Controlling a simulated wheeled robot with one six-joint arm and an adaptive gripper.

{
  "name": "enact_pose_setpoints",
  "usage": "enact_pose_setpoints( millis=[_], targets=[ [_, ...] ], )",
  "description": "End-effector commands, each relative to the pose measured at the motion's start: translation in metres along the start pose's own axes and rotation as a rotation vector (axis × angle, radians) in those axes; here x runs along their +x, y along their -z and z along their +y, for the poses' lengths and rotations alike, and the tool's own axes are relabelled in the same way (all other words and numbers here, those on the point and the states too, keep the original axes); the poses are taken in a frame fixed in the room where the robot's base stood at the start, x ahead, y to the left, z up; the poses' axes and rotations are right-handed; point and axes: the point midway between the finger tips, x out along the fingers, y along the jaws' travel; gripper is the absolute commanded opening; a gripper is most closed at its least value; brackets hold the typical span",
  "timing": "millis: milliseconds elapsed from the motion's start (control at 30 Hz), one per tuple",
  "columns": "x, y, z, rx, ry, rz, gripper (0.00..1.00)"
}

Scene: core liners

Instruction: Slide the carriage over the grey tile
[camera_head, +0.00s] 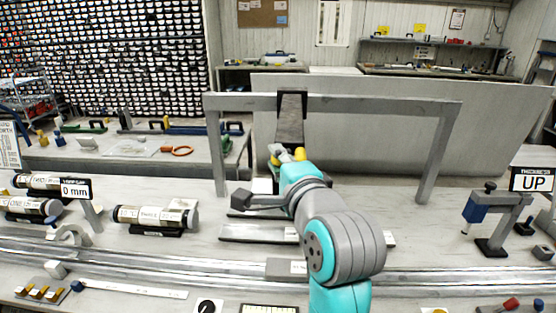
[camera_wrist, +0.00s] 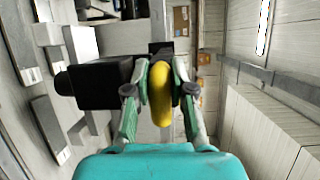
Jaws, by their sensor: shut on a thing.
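The carriage (camera_head: 291,118) is a dark block on the crossbeam of a grey gantry (camera_head: 375,104), left of the beam's middle. A yellow handle (camera_wrist: 160,100) stands between my gripper's fingers in the wrist view. My gripper (camera_wrist: 161,72) is shut on it. In the head view my gripper (camera_head: 286,153) is just below the carriage, and my arm hides part of the bench under it. Flat slabs lie under the gantry, among them a grey one (camera_head: 250,234) in front. They also show at left in the wrist view (camera_wrist: 48,126). Which is the grey tile I cannot tell.
The gantry's left post (camera_head: 216,155) and right post (camera_head: 437,155) stand on the bench. The beam is clear right of the carriage. Labelled core tubes (camera_head: 155,217) lie at left. A blue clamp-like stand (camera_head: 480,208) is at right. Metal rails (camera_head: 180,265) run along the front.

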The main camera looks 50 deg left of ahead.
Motion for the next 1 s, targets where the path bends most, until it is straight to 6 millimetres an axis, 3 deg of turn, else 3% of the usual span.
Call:
enact_pose_setpoints(
  millis=[333,367,467,800,1000],
  targets=[
    [0.001,0.000,0.005,0.004,-0.013,-0.002,0.00],
    [0.001,0.000,0.005,0.004,-0.013,-0.002,0.25],
    [0.001,0.000,0.005,0.003,-0.012,-0.002,0.48],
    [-0.002,0.000,0.002,0.001,-0.004,-0.001,0.48],
    [-0.026,0.001,0.002,0.000,-0.003,0.002,0.48]
  ],
)
